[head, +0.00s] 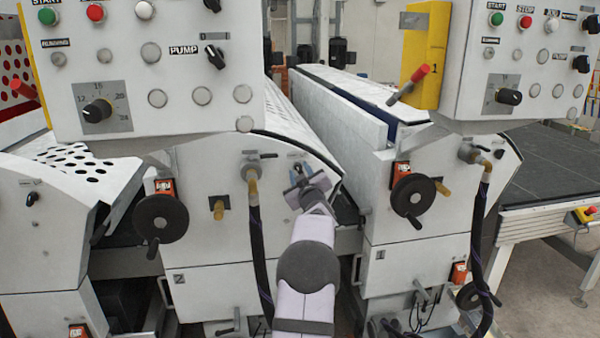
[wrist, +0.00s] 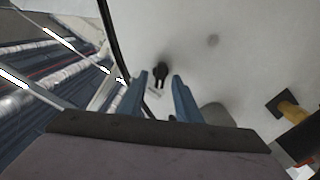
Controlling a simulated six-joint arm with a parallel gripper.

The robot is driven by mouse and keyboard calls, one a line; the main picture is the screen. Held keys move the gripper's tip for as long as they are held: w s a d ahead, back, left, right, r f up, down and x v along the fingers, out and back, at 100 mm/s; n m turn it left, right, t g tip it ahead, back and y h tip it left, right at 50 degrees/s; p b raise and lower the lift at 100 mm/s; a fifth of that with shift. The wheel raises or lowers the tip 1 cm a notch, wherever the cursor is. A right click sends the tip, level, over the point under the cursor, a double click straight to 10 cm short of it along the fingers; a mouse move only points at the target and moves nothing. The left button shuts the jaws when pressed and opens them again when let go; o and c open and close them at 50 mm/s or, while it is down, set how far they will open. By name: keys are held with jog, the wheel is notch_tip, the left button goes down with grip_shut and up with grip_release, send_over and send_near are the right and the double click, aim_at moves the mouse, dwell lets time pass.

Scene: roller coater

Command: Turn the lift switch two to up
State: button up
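Lift switch two is a small black knob (wrist: 160,73) on the white side panel of the machine marked 2 (head: 200,245), with a small white label beside it. In the head view my gripper (head: 301,178) is in front of the upper right of this panel and mostly covers the switch. In the wrist view the two blue fingers of my gripper (wrist: 161,82) are apart, with the knob between and beyond their tips. The gripper looks open and empty. I cannot tell whether either finger touches the knob, or which way it is turned.
A black handwheel (head: 160,218), a yellow-brown handle (head: 218,209) and a hose (head: 260,250) are left of my gripper. To the right, beyond a gap, stands the machine marked 1 (head: 395,260) with another handwheel (head: 413,196). A control box (head: 150,100) overhangs the panel.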

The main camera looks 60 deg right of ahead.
jog(key=shift+c, duration=0.5)
grip_shut()
